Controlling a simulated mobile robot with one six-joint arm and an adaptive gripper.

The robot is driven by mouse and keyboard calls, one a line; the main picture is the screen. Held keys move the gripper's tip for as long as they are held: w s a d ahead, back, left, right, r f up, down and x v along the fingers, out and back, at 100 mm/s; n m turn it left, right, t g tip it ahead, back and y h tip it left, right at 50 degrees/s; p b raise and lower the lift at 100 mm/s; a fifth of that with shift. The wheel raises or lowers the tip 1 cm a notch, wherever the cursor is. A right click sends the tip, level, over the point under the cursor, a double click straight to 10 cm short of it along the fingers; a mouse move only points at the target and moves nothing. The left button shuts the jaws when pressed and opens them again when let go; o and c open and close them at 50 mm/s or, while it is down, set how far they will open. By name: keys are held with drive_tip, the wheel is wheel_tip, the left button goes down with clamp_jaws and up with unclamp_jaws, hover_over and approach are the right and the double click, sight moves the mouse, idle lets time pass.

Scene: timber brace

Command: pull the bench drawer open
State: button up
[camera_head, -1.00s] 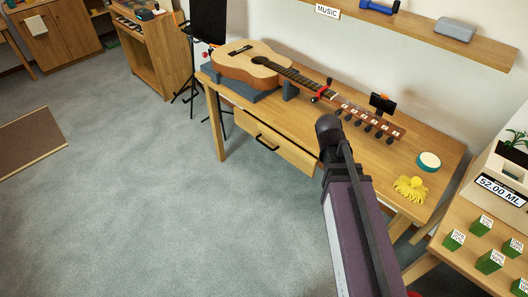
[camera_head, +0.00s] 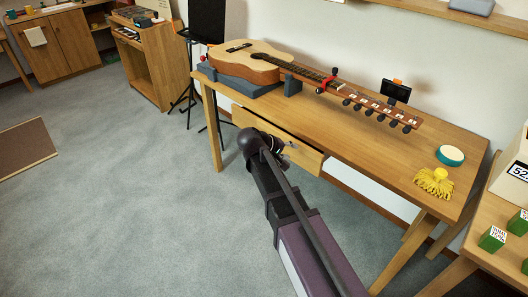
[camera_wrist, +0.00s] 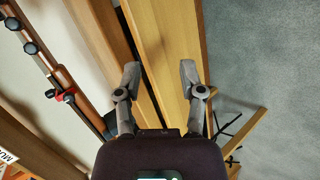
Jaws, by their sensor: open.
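The bench drawer (camera_head: 308,158) has a light wood front under the front edge of the bench (camera_head: 345,140). My arm and wrist cover part of that front in the head view. The dark handle is hidden there now, and I cannot make it out in the wrist view. My gripper (camera_wrist: 160,71) is open, with its two grey fingers apart and pointing at the wood of the bench and drawer front. I cannot tell whether the fingers are around the handle or touching anything. How far out the drawer stands is unclear.
A guitar (camera_head: 255,62) lies on the bench in grey supports. A black stand (camera_head: 207,30) is beyond the bench's left end. The floor in front is clear.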

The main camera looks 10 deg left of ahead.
drive_tip(key=w+a+f+n+t+b, duration=0.1)
drive_tip(key=a+f+n+t+b, duration=0.1)
drive_tip(key=a+b, duration=0.3)
drive_tip(key=w+a+f+n+t+h+b, duration=0.1)
drive_tip(key=a+t+b, duration=0.3)
drive_tip(key=a, duration=0.9)
drive_tip(key=shift+a+f+n+b, duration=0.35)
drive_tip(key=shift+f+n+b, duration=0.05)
drive_tip(key=shift+f+b, duration=0.5)
drive_tip(key=shift+d, duration=0.1)
drive_tip(key=b+x, duration=0.2)
drive_tip(key=x, duration=1.1)
drive_tip(key=shift+w+d+f+b, duration=0.1)
drive_tip(key=shift+w+d+b, duration=0.05)
drive_tip(key=shift+w+b, duration=0.15)
drive_tip(key=shift+c, duration=0.2)
clamp_jaws()
